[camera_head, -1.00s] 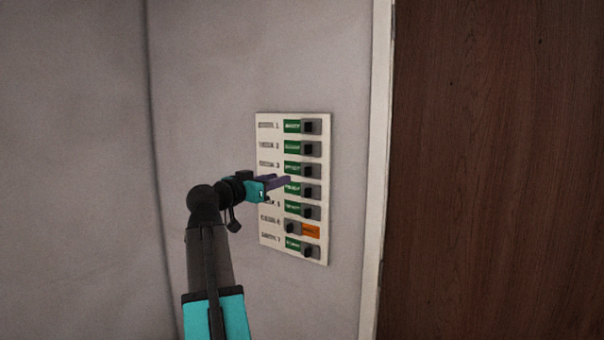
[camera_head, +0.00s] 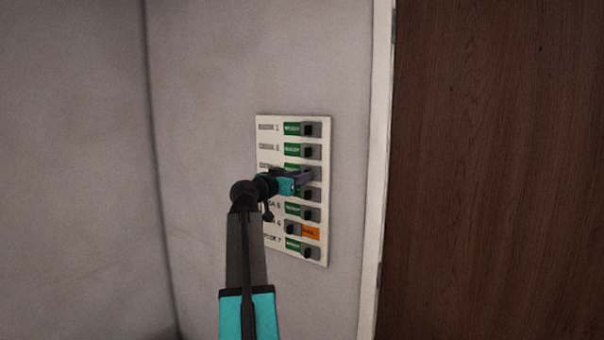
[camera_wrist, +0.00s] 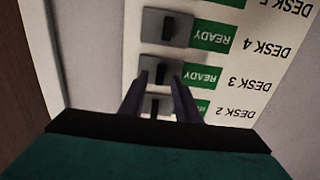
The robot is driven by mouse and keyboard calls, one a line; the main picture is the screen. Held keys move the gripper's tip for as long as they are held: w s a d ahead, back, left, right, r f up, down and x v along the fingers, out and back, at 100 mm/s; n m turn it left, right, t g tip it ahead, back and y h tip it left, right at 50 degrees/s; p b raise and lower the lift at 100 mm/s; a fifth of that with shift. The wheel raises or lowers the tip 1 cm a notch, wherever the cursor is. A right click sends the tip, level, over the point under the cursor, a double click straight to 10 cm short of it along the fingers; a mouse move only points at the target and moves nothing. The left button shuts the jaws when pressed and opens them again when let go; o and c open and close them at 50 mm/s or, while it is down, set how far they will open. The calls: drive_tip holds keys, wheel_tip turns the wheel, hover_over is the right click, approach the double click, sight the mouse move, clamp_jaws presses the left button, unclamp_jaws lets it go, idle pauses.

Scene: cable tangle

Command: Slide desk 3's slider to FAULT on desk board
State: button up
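The desk board (camera_head: 293,258) is a cream panel on the wall with a column of sliders, also seen upside down in the wrist view (camera_wrist: 245,88). Desk 3's slider (camera_wrist: 162,71) has a black knob, with a green READY label uncovered beside it. My gripper (camera_head: 311,174) is at the third row in the head view, partly hiding that row. In the wrist view my gripper (camera_wrist: 160,78) is open, its two purple fingertips on either side of the desk 3 knob. I cannot tell whether they touch it.
Desk 4's slider (camera_wrist: 168,27) also shows READY, close to desk 3's. Desk 2's row is partly behind my fingers. The sixth row shows an orange label (camera_head: 311,233) with its knob at left. A brown door (camera_head: 490,170) and pale frame stand right of the board.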

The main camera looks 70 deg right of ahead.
drive_tip(key=shift+s+d, duration=0.2)
drive_tip(key=shift+d, duration=0.4)
drive_tip(key=shift+c, duration=0.5)
clamp_jaws()
